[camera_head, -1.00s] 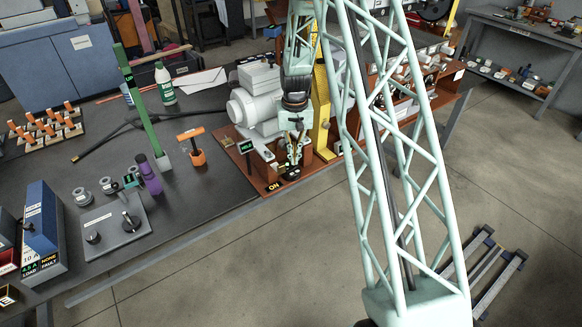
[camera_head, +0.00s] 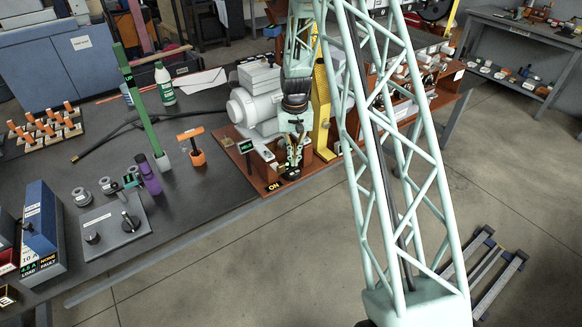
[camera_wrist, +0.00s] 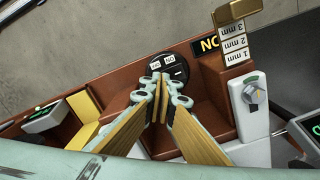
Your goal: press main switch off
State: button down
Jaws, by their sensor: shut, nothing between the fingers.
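The main switch, a round black plate (camera_wrist: 178,66) with two small white-labelled buttons, sits at the front edge of the brown roaster base (camera_head: 274,187) in the wrist view. It also shows as a dark patch in the head view (camera_head: 291,175). An ON sign (camera_wrist: 208,45) stands beside it. My gripper (camera_wrist: 160,84) is shut and empty, its fingertips together at the near edge of the switch plate and covering part of it. I cannot tell whether they touch a button. In the head view my gripper (camera_head: 294,160) points down over the switch.
A white unit with a grey knob (camera_wrist: 254,95) and a brass part with "mm" tags (camera_wrist: 235,40) stand right of the switch in the wrist view. The grey roaster body (camera_head: 258,100) and a yellow upright (camera_head: 321,110) stand close to my arm. Open floor lies in front.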

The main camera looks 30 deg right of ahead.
jog(key=shift+f, duration=0.4)
dwell(0.4)
jog(key=shift+r, duration=0.15)
jog(key=shift+r+p, duration=1.55)
jog(key=shift+r, duration=1.85)
